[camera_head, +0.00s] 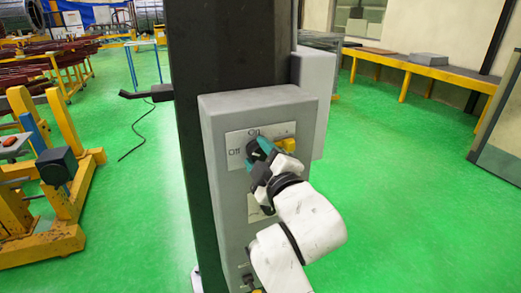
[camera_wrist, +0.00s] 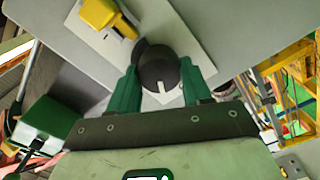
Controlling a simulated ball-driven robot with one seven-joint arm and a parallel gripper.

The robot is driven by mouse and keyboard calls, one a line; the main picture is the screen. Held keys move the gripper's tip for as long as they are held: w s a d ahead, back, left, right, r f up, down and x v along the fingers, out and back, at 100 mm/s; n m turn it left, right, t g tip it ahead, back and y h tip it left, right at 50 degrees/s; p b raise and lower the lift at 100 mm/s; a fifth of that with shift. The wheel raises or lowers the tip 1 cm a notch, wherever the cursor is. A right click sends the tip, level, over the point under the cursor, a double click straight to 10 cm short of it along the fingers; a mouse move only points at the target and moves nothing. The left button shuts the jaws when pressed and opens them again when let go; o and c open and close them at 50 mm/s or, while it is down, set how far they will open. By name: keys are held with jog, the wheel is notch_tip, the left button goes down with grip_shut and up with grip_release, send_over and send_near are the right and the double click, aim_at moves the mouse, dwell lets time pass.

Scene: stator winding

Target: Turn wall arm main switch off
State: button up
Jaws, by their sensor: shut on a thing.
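The main switch is a round black knob on a pale plate (camera_head: 236,160) marked "On" at the top and "Off" at the left. In the head view most of the knob is hidden by my gripper (camera_head: 262,156). In the wrist view the knob (camera_wrist: 157,66) sits between the two green fingers of my gripper (camera_wrist: 160,82), which is shut on it. A white mark on the knob points toward the bottom of the wrist picture.
The plate is on a grey wall box (camera_head: 222,117) fixed to a dark column (camera_head: 228,45). A yellow switch (camera_head: 286,144) sits right of the knob; it also shows in the wrist view (camera_wrist: 103,15). A yellow frame (camera_head: 60,190) stands left. Green floor is clear at right.

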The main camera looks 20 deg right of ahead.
jog(key=n+p, duration=0.2)
jog(key=n, duration=0.4)
jog(key=shift+a, duration=0.1)
dwell(0.5)
jog(key=o, duration=1.1)
jog(key=shift+f, duration=0.1)
jog(key=shift+c, duration=0.2)
jog(key=shift+s, duration=0.4)
jog(key=s+b, duration=0.1)
jog(key=s, duration=0.9)
jog(key=shift+b, duration=0.35)
